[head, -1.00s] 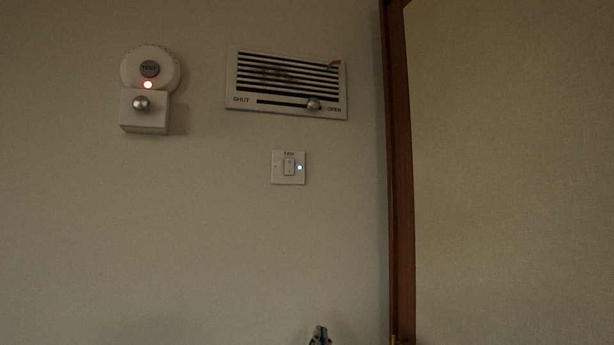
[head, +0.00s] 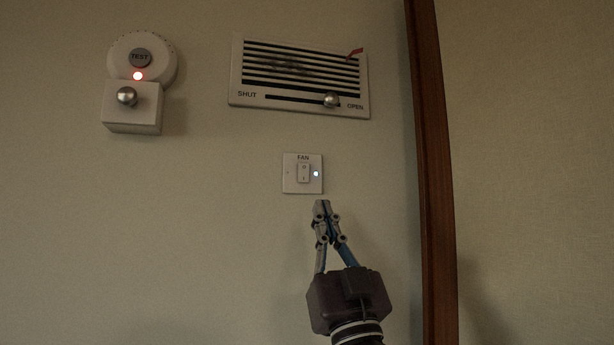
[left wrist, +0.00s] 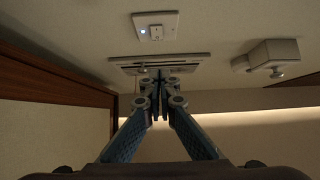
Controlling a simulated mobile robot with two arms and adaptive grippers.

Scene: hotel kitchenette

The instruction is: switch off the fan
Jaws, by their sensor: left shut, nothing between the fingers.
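The fan switch (head: 303,173) is a white wall plate labelled FAN with a small rocker in its middle. A bluish-white light glows at the plate's right side. The plate also shows in the left wrist view (left wrist: 156,26), upside down, with its light lit. My left gripper (head: 321,204) is shut and empty, its fingertips just below the plate's lower right in the head view. It also shows in the left wrist view (left wrist: 160,74). I cannot tell how far the tips are from the wall. My right gripper is not in view.
Above the switch is a vent (head: 299,75) with a slider knob near OPEN and a small red strip. At upper left is a round TEST device (head: 141,58) with a red light, above a box with a knob (head: 131,107). A wooden post (head: 432,150) stands right of the switch.

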